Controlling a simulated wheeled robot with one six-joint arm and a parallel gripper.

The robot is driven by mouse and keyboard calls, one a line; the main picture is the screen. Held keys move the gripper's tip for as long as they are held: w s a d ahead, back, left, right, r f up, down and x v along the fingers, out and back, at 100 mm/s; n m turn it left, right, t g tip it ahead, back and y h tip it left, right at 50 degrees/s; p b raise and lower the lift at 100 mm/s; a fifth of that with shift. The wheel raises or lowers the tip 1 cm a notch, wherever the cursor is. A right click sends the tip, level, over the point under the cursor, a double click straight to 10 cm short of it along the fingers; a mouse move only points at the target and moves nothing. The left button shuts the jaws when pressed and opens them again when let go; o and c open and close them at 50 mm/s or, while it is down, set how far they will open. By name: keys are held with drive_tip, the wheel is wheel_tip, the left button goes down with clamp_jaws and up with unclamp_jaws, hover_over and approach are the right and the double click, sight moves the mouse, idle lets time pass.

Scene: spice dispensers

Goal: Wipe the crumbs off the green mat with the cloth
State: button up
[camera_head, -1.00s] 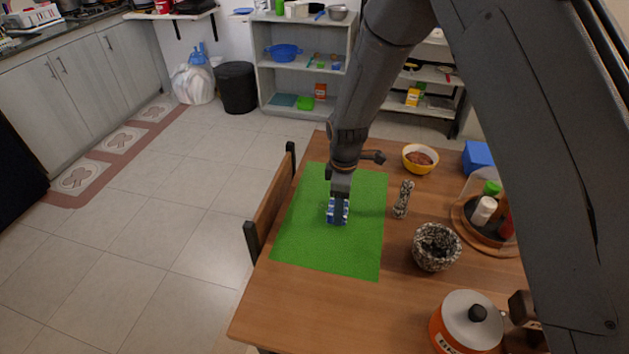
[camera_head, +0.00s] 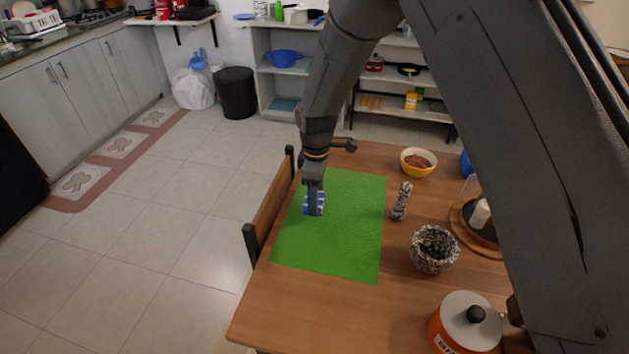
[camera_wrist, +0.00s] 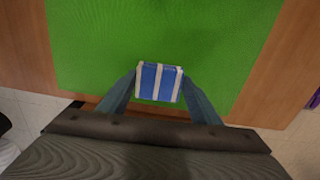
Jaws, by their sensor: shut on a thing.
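The green mat (camera_head: 345,245) lies flat on the wooden table; it also fills much of the wrist view (camera_wrist: 230,50). The cloth (camera_head: 314,207) is a small blue-and-white striped pad at the mat's left part. My gripper (camera_head: 313,196) is shut on the cloth from above. In the wrist view the cloth (camera_wrist: 159,82) sits between the two fingertips. It is at or just above the mat; I cannot tell whether it touches. I can make out no crumbs on the mat in either view.
On the table right of the mat stand a speckled pestle (camera_head: 402,201), a speckled mortar (camera_head: 434,249), a yellow bowl (camera_head: 418,160) and an orange pot (camera_head: 467,325). A round wooden tray (camera_head: 466,238) is partly hidden by my arm. A chair (camera_head: 269,210) stands at the left edge.

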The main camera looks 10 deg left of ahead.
drive_tip(key=shift+r+p, duration=1.15)
drive_tip(key=shift+r, duration=1.35)
